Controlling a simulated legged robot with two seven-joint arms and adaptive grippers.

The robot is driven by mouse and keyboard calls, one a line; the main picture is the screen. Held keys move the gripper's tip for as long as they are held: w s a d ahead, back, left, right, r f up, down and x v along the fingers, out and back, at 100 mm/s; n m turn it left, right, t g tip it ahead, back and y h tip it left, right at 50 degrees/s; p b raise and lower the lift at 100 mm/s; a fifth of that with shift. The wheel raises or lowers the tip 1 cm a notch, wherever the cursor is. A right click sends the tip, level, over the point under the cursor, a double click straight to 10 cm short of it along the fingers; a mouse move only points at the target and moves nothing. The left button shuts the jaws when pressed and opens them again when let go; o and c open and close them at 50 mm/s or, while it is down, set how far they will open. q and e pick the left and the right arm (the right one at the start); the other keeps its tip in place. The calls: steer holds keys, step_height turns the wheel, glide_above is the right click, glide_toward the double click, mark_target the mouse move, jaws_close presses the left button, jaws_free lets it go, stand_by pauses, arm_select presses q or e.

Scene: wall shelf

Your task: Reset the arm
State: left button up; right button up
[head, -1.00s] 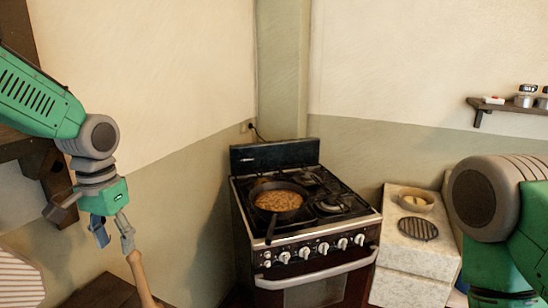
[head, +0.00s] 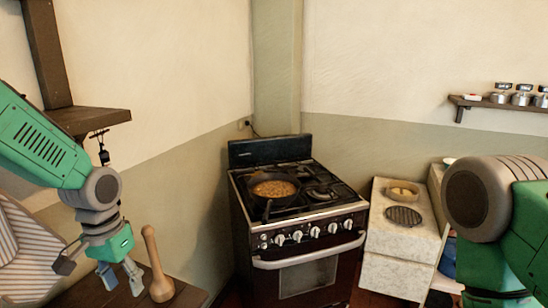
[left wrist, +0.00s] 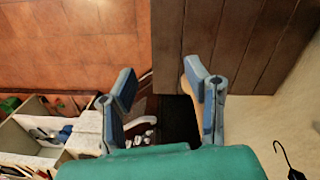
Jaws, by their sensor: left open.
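My left gripper (head: 120,277) is open and empty at the lower left of the head view, low over a dark wooden surface (head: 185,296). A wooden pestle (head: 157,266) stands upright on that surface, just right of the gripper and apart from its fingers. In the left wrist view both fingers of my left gripper (left wrist: 159,88) are spread with nothing between them. Part of the pestle (left wrist: 190,88) shows there beside the right finger, mostly hidden. My right arm fills the right edge of the head view; its gripper is out of sight.
A stove (head: 310,235) with a pan of food (head: 274,189) stands mid-view. Right of it is a pale counter (head: 385,239) with a bowl (head: 402,191). A dark shelf (head: 105,116) hangs above my left gripper. A wall shelf (head: 485,103) with jars is at right.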

arm_select(q)
steer(key=s+d+f+n+h, duration=0.1)
steer(key=s+d+f, duration=0.1)
steer(key=s+f, duration=1.3)
steer(key=s+a+f+n+y, duration=0.1)
steer(key=s+f, duration=0.4)
steer(key=s, duration=0.3)
steer(key=s+a+f, duration=0.1)
steer(key=s+f, duration=0.3)
steer(key=s, duration=0.4)
step_height(320, 180, down, 13)
steer(key=w+d+b, duration=0.1)
steer(key=w+b, duration=0.1)
steer(key=b, duration=1.1)
steer(key=shift+w+m+t, duration=0.25)
steer(key=shift+m+t, duration=0.05)
steer(key=shift+t, duration=0.1)
